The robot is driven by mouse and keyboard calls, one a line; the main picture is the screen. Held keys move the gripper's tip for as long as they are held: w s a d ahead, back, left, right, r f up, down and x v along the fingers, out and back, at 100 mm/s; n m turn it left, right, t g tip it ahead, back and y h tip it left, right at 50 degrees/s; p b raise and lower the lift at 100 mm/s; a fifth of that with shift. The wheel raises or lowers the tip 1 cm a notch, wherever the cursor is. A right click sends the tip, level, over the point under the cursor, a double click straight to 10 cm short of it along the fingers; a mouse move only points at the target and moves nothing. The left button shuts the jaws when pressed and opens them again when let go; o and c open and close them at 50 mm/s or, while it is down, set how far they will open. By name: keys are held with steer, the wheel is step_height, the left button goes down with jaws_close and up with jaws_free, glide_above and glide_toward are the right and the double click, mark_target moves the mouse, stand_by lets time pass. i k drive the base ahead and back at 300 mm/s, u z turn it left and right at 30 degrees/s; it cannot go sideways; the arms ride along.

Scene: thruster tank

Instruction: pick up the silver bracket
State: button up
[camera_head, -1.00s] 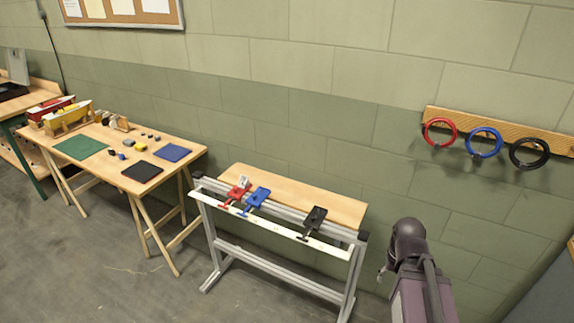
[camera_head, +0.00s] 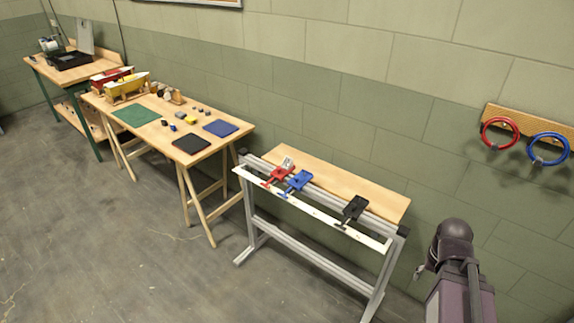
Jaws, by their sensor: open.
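A small silver piece (camera_head: 287,163), which looks like the silver bracket, sits on the narrow wood-topped bench (camera_head: 345,184). It is behind the red clamp (camera_head: 278,175) and left of the blue clamp (camera_head: 297,181). It is too small to make out its exact shape. Part of my arm shows at the lower right, a purple link with a dark rounded joint, to the right of the bench. My gripper's fingers cannot be seen.
A black clamp (camera_head: 353,208) is on the bench's right part. A wooden table (camera_head: 160,130) at left holds a green mat (camera_head: 136,115), a blue mat (camera_head: 220,128), a black mat (camera_head: 191,143) and small parts. Red (camera_head: 500,133) and blue (camera_head: 548,149) rings hang right. Floor in front is clear.

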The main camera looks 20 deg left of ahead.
mark_target(288, 160)
steer(key=u, duration=0.05)
steer(key=i, duration=1.05)
steer(key=u, duration=1.25)
steer(key=k, duration=0.45)
steer(key=u, duration=0.1)
